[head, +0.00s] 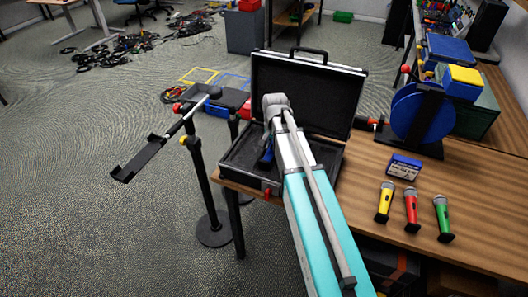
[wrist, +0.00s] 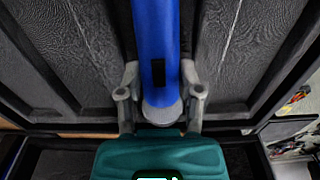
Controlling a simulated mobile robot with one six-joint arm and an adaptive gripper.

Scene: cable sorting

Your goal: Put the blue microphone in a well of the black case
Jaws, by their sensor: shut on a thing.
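The black case (head: 318,92) stands open at the table's left end, lid raised at the back. My gripper (wrist: 160,85) is shut on the blue microphone (wrist: 154,32), one finger on each side of it near its grey end. In the wrist view the case's long dark wells (wrist: 70,55) lie on both sides of the microphone, parted by straight ridges. The microphone lines up with the wells, over the middle one. I cannot tell whether it touches the well floor.
Yellow (head: 384,202), red (head: 411,208) and green (head: 442,217) microphones stand on the wooden table (head: 345,212) at right. A small blue box (head: 404,167) is behind them. A blue cable reel (head: 422,115) stands right of the case. A black stand (head: 205,190) is to the left.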

